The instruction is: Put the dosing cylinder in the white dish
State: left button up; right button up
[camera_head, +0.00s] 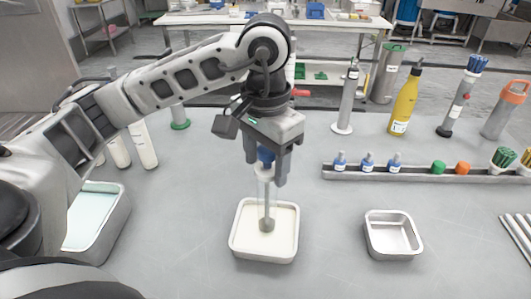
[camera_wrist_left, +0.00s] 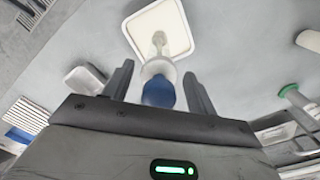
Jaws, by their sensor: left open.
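The dosing cylinder (camera_head: 266,192) is clear and slim, with a blue top and a grey lower end. It looks about upright, its lower end over the inside of the white dish (camera_head: 245,246); I cannot tell whether it touches the bottom. My left gripper (camera_head: 265,168) points down above the dish, open, its fingers on either side of the blue top. In the left wrist view the blue top (camera_wrist_left: 158,92) sits between the two spread fingers (camera_wrist_left: 160,84), with gaps at both sides. The dish (camera_wrist_left: 175,22) shows beyond it. My right gripper is not in view.
A small metal tray (camera_head: 392,252) stands right of the dish. A larger pale-blue-filled tray (camera_head: 114,225) is at left, partly behind my arm. A long rack (camera_head: 430,175) with small bottles and caps lies behind at right, near a yellow bottle (camera_head: 404,105).

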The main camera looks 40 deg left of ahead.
pick_arm(q)
jog(key=shift+r, duration=0.65)
notch_tip(320, 180, up, 11)
jog(key=shift+p, duration=1.2)
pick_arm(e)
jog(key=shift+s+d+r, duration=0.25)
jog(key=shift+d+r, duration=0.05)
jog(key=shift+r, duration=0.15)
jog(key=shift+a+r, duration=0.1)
